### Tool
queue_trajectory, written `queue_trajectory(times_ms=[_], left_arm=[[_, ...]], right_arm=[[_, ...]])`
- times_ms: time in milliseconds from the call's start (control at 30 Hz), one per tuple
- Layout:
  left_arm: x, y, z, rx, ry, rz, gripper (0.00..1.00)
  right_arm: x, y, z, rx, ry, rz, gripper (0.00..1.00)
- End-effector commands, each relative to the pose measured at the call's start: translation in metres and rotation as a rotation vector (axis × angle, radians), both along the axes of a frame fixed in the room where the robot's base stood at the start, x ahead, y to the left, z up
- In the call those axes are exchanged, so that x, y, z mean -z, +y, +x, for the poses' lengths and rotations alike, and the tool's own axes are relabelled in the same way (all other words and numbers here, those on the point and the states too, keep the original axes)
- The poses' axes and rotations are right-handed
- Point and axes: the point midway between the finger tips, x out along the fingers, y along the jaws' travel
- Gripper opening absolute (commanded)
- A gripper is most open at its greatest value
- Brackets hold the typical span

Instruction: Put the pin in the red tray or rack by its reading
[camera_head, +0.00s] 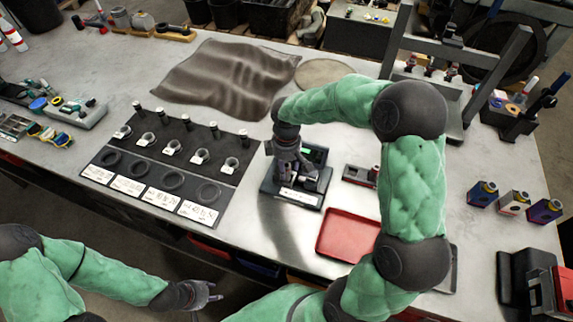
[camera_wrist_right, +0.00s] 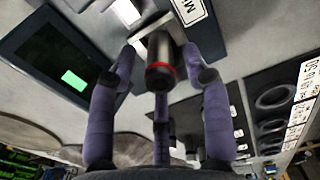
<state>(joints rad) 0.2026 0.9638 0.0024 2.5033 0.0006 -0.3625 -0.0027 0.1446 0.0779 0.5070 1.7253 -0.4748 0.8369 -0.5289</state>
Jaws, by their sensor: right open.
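The pin (camera_wrist_right: 159,63), a dark cylinder with a red ring, stands in the gauge in the right wrist view, its end towards the camera. The gauge (camera_head: 297,197) is a black stand with a lit green screen (camera_wrist_right: 75,80) and a white label. My right gripper (camera_wrist_right: 162,70) is open, with its purple fingers on either side of the pin; in the head view it hides most of the pin. The red tray (camera_head: 348,236) lies empty right of the gauge. A rack (camera_head: 432,78) with several red-marked pins stands at the back right. My left gripper (camera_head: 208,293) is open and empty off the bench's front edge.
A black mat (camera_head: 170,172) with standing pins, rings and white cards lies left of the gauge. A grey block with red (camera_head: 360,174) stands near the tray. A brown cloth (camera_head: 225,80) lies behind. Small boxes (camera_head: 513,202) stand at right.

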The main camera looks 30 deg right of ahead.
Motion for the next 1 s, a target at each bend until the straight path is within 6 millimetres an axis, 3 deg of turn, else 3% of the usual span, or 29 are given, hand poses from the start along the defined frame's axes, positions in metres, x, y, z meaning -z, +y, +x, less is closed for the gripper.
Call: queue_trajectory(times_ms=[67,200,233,1000], left_arm=[[0.000,0.000,0.000,0.000,0.000,0.000,0.40],[0.000,0.000,0.000,0.000,0.000,0.000,0.40],[0.000,0.000,0.000,0.000,0.000,0.000,0.40],[-0.019,0.000,0.000,0.000,0.000,0.000,0.40]], right_arm=[[0.000,0.000,0.000,0.000,0.000,0.000,0.43],[0.000,0.000,0.000,0.000,0.000,0.000,0.04],[0.000,0.000,0.000,0.000,0.000,0.000,0.00],[-0.024,0.000,0.000,0.000,-0.001,0.000,0.00]])
